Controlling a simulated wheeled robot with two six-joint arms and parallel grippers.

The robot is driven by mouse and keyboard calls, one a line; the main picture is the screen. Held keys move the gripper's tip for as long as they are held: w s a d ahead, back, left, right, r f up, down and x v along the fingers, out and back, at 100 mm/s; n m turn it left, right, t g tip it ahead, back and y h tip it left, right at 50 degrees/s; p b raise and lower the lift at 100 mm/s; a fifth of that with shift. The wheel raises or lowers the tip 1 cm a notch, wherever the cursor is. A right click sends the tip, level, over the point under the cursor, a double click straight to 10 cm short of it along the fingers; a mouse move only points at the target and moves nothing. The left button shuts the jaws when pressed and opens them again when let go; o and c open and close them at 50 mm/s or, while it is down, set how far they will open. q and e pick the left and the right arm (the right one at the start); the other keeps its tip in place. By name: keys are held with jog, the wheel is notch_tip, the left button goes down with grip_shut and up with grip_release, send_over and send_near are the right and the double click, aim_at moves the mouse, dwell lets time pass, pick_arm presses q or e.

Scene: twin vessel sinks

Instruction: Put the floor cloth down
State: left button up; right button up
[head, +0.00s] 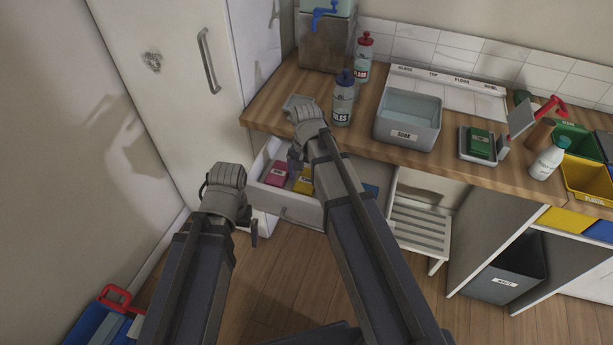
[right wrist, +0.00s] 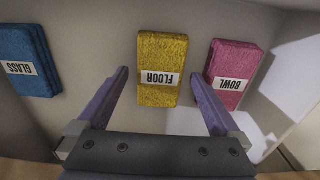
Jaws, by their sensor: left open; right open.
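The yellow cloth labelled FLOOR (right wrist: 161,65) lies flat in the open drawer (head: 296,213); in the head view it is partly hidden by my right arm (head: 304,182). My right gripper (right wrist: 158,78) is open, its two purple fingers apart on either side of the cloth in the right wrist view, neither seen touching it. How high it is above the cloth I cannot tell. In the head view my right gripper (head: 294,158) is over the drawer. My left gripper (head: 252,232) is open and empty, left of the drawer.
The pink BOWL cloth (right wrist: 234,75) and blue GLASS cloth (right wrist: 27,60) lie on either side of the yellow one. On the counter above stand a TILES bottle (head: 343,100), a red-capped bottle (head: 363,62) and a grey SOAK tub (head: 408,136). A labelled rail (head: 445,78) is behind.

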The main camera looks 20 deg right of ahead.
aim_at(306, 180)
notch_tip(306, 180, up, 12)
jog(key=p, duration=1.1)
jog(key=shift+f, duration=0.15)
dwell(0.4)
